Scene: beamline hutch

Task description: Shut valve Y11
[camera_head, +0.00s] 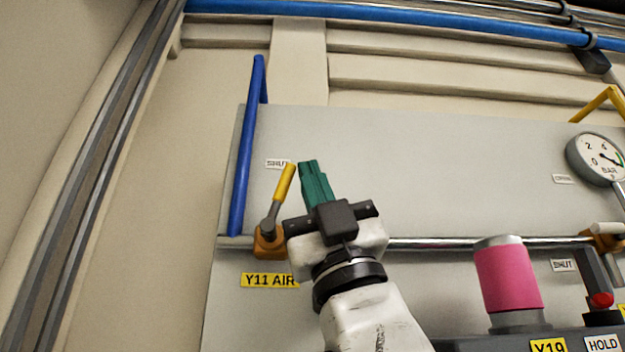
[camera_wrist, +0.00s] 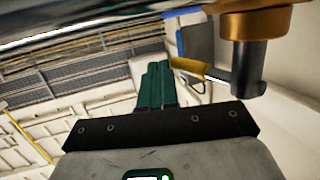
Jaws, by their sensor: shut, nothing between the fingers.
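Valve Y11 has a brass-coloured body (camera_head: 268,242) on the chrome pipe, above the yellow "Y11 AIR" label (camera_head: 269,281). Its yellow-gripped lever (camera_head: 284,183) points up and slightly right, its tip beside a "SHUT" label (camera_head: 275,163), whose right end it partly covers. My gripper (camera_head: 309,165) has its teal fingers together and empty, just right of the lever's tip. In the wrist view, the shut fingers (camera_wrist: 157,66) stand beside the yellow grip (camera_wrist: 189,66), and the brass body (camera_wrist: 256,22) is at upper right. I cannot tell whether fingers and lever touch.
A blue upright bar (camera_head: 244,165) stands left of the valve. To the right are a pink-banded cylinder (camera_head: 507,278), a pressure gauge (camera_head: 597,159), a second valve (camera_head: 604,238) and a red button (camera_head: 601,300). The grey panel (camera_head: 440,170) above the pipe is mostly clear.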

